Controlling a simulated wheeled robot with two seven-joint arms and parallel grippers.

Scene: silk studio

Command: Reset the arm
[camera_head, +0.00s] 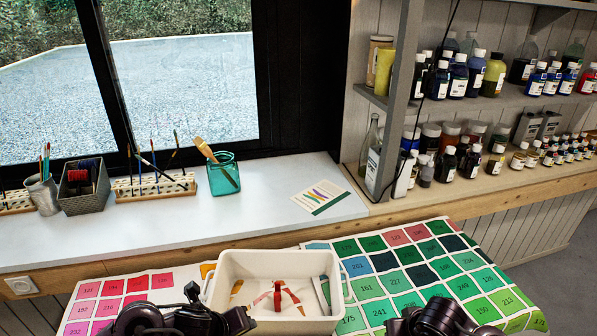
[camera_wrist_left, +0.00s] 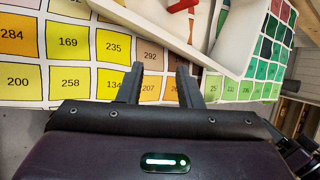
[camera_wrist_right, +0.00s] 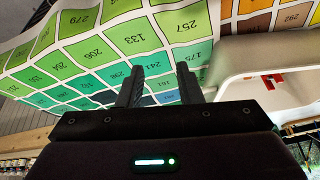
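My left gripper (camera_wrist_left: 158,85) is open and empty in the left wrist view, with a gap between its two dark fingers. It is over the colour chart, beside the white tray (camera_wrist_left: 225,50). In the head view the left arm shows at the bottom, left of the tray. My right gripper (camera_wrist_right: 163,88) is also open and empty, over the green part of the chart. In the head view my right arm shows at the bottom, right of the tray. Its fingertips are hidden in the head view.
The white tray (camera_head: 335,262) holds a red object (camera_head: 278,295) and sits on the numbered colour chart (camera_head: 385,285). Behind it on the white counter are a teal jar with brushes (camera_head: 223,175), brush racks (camera_head: 150,188) and a card (camera_head: 320,196). Shelves of bottles stand at right.

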